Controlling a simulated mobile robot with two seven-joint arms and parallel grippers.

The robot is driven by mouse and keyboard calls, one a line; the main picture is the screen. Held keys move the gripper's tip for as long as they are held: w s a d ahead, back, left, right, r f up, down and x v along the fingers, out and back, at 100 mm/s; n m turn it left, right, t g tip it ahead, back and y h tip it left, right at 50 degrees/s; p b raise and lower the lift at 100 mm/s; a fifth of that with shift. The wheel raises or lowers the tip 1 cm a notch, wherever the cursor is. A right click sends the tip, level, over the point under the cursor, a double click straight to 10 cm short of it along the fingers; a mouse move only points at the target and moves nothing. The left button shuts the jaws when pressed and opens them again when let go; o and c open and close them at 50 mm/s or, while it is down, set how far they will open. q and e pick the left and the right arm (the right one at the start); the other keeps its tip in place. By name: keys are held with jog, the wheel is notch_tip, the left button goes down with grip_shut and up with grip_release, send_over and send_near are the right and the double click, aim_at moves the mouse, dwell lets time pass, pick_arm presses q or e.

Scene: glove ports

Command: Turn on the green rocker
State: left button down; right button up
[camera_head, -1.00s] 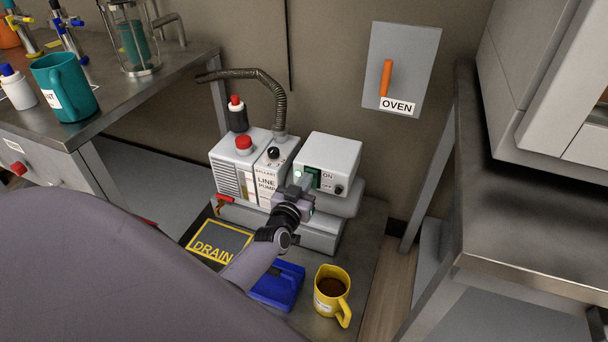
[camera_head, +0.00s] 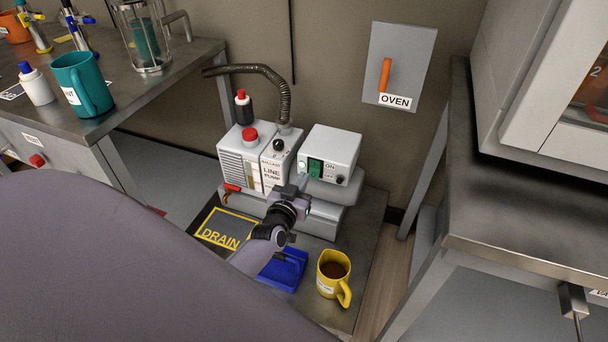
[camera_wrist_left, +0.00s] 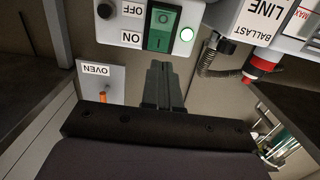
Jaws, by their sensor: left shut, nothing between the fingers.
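The green rocker (camera_head: 316,169) is on the front face of a pale control box (camera_head: 331,146), beside an ON label and an OFF label. In the left wrist view the rocker (camera_wrist_left: 161,28) shows upside down, with its two halves in different green shades. A round lamp (camera_wrist_left: 187,34) beside it glows pale green. My left gripper (camera_head: 300,183) is shut and empty, just in front of and below the rocker. In the left wrist view its fingertips (camera_wrist_left: 160,68) are together and look apart from the rocker. My right gripper is in neither view.
A line pump (camera_head: 240,158) with a red knob stands left of the box. A blue tray (camera_head: 284,270), a yellow mug (camera_head: 333,277) and the DRAIN marking (camera_head: 221,239) lie in front. The OVEN switch panel (camera_head: 402,65) is on the wall. Benches flank both sides.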

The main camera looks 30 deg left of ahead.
pick_arm(q)
jog(key=r+p+v, duration=0.1)
jog(key=p+v, duration=0.1)
jog(key=v, duration=0.6)
jog(key=shift+s, duration=0.15)
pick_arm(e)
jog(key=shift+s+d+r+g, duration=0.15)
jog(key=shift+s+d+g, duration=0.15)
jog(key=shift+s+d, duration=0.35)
pick_arm(q)
jog(key=shift+d, duration=0.15)
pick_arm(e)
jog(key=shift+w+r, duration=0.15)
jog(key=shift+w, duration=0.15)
pick_arm(q)
jog(key=s+d+m+g+h+p, duration=0.1)
jog(key=s+d+m+g+h, duration=0.5)
jog(key=s+d, duration=0.95)
jog(key=s+a+r+n+p, duration=0.1)
jog(key=a+r+p, duration=0.2)
jog(key=r+p, duration=1)
jog(key=p, duration=0.3)
jog(key=shift+s, duration=0.25)
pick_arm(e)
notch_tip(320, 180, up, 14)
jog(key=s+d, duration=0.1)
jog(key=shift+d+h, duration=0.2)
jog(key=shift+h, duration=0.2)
